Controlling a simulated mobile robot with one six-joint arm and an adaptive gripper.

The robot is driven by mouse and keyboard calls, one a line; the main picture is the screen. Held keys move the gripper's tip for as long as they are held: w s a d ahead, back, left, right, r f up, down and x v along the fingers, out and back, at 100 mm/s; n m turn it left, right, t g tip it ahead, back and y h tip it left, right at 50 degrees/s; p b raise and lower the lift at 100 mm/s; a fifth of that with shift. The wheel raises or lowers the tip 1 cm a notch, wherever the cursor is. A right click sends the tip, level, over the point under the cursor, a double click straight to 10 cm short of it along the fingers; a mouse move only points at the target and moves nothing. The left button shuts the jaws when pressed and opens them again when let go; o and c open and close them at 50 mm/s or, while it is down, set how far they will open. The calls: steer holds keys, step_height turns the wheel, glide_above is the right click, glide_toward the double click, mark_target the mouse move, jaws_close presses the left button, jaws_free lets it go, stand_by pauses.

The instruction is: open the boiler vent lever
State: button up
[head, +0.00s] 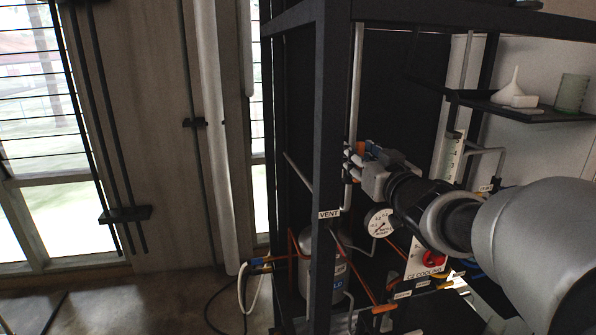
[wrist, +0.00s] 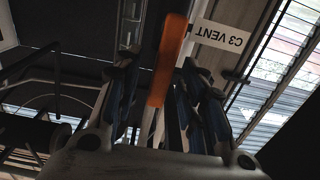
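An orange lever (wrist: 168,58) stands between the two fingers of my gripper (wrist: 160,75) in the wrist view. Narrow gaps show on both sides of it, so the fingers look open around it, not pressed on it. A white tag beside it, upside down in this view, reads "C3 VENT" (wrist: 218,36). In the head view my gripper (head: 359,163) is at the dark frame's front post, with a bit of the orange lever (head: 361,147) showing by the fingertips. The lever's pivot is hidden there. A "VENT" label (head: 329,214) is on the post below.
The dark rack's post (head: 328,110) stands right by my gripper. A pressure gauge (head: 381,223), a grey vessel (head: 326,262) and a red knob on a panel (head: 433,258) sit below. A shelf (head: 520,108) with a funnel and a beaker is at upper right. Floor at left is mostly clear.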

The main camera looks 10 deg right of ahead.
steer(key=s+p, duration=0.1)
steer(key=s, duration=0.6)
steer(key=shift+p, duration=0.35)
steer(key=shift+d, duration=0.1)
